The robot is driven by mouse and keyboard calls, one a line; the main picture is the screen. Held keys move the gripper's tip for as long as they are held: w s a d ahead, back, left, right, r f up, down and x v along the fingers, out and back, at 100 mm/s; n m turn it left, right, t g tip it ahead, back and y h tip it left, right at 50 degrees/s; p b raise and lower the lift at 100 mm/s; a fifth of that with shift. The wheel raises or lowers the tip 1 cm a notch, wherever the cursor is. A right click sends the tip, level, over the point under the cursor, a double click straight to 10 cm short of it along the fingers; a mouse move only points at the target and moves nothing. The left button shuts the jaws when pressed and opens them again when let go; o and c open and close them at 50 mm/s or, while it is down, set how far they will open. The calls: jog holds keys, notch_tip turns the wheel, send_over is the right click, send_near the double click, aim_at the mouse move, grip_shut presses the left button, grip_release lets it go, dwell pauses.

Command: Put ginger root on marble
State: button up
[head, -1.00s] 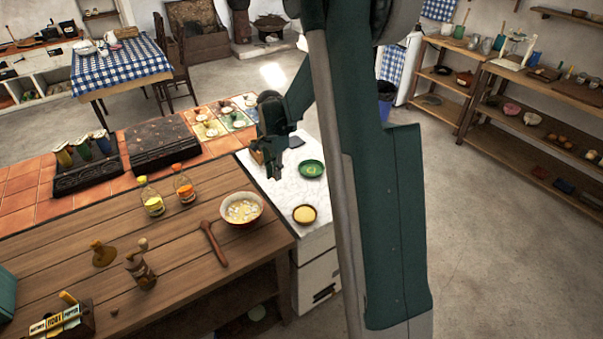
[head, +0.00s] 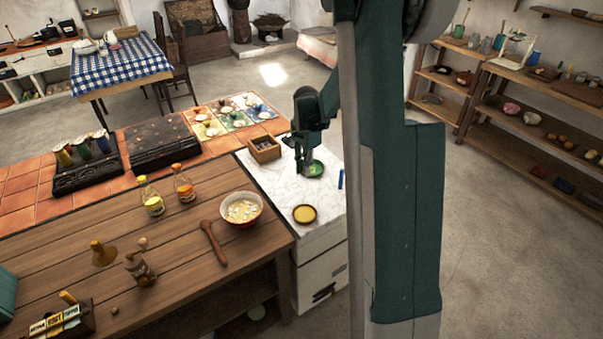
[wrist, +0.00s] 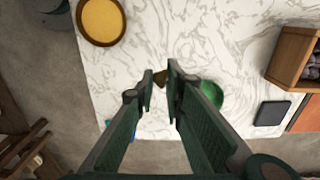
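A small brown piece, which looks like the ginger root (wrist: 160,78), sits between my fingertips in the wrist view. My gripper (wrist: 160,75) is closed down to a narrow gap around it, fingers pointing down. In the head view my gripper (head: 308,172) hangs above the white marble top (head: 285,190), in front of the green dish (head: 316,169). The marble shows below the piece in the wrist view (wrist: 190,30). The piece itself is hidden or too small in the head view. Its height above the marble is hard to judge.
The yellow round dish (head: 304,214) stands at the marble's near end. A wooden box (head: 264,150) is at its far left corner. A dark flat slab (wrist: 272,113) lies near the green dish. A blue item (head: 341,178) is at the right edge. Bare marble lies between the dishes.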

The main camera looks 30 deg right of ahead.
jog(key=shift+f, duration=0.1)
send_over(305, 192)
jog(key=shift+s+f+b, duration=0.1)
jog(key=shift+f+b, duration=0.3)
jog(key=shift+f, duration=2.65)
jog(key=shift+f, duration=1.85)
jog(key=shift+f+b, duration=0.15)
jog(key=shift+b, duration=0.25)
jog(key=o, duration=0.6)
jog(key=shift+r+p, duration=0.85)
jog(key=shift+r, duration=5.3)
